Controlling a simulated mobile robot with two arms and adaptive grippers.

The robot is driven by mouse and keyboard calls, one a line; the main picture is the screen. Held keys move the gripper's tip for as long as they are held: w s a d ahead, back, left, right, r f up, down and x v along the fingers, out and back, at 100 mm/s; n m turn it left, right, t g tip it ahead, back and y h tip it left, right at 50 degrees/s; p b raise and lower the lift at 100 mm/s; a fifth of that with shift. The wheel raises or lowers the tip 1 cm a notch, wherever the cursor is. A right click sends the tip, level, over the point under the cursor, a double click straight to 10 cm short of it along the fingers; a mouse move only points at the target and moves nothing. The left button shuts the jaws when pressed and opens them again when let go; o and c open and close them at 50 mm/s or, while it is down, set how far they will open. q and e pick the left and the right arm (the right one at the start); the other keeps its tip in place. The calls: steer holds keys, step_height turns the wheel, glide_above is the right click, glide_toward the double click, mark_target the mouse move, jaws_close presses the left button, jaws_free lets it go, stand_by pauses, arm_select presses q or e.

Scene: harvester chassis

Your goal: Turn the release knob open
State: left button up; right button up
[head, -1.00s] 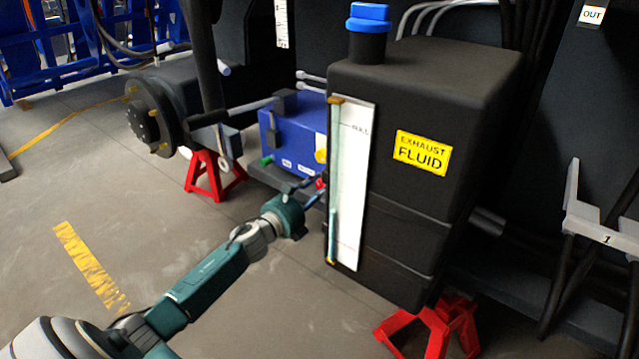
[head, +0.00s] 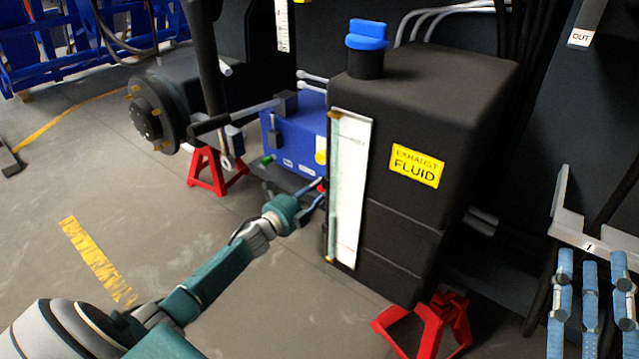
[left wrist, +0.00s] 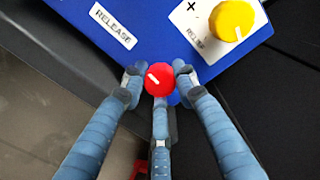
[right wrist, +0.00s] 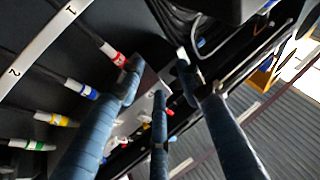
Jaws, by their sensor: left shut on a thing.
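The red release knob (left wrist: 158,78) with a white pointer mark sits at the edge of the blue box (head: 285,140), near a white RELEASE label (left wrist: 113,25). My left gripper (left wrist: 158,85) is shut on the knob, its blue fingers around it in the left wrist view. In the head view the left gripper (head: 314,190) reaches in beside the black tank, which partly hides the knob and box. My right gripper (head: 592,265) is at the lower right of the head view, fingers spread and empty. It also shows in the right wrist view (right wrist: 158,80).
A black exhaust fluid tank (head: 455,95) with a blue cap stands right of the left gripper. A yellow knob (left wrist: 232,20) is on the blue box. Red stands (head: 212,172) are on the floor. Colour-banded hoses (right wrist: 75,88) hang near the right gripper.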

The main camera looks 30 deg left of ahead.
arm_select(q)
steer(key=shift+a+n+h+p, duration=0.15)
steer(key=shift+n+p, duration=0.85)
steer(key=shift+n, duration=3.55)
steer(key=shift+a+n+h+p, duration=0.15)
steer(key=shift+n+p, duration=0.85)
steer(key=shift+n, duration=3.55)
arm_select(e)
steer(key=s+d+f+g+h, duration=0.1)
steer(key=f+g, duration=0.4)
steer(key=f, duration=0.6)
steer(key=s+d+f+g+h, duration=0.2)
steer(key=f+g, duration=0.4)
steer(key=f, duration=0.5)
steer(key=shift+d+f+m+h, duration=0.3)
steer(key=shift+d+h, duration=0.05)
steer(key=shift+h, duration=0.05)
arm_select(q)
steer(key=shift+d+f, duration=0.1)
steer(key=shift+d, duration=0.05)
arm_select(e)
steer(key=shift+g, duration=0.3)
arm_select(q)
steer(key=o, duration=1.1)
steer(key=shift+o, duration=0.2)
steer(key=shift+s, duration=0.1)
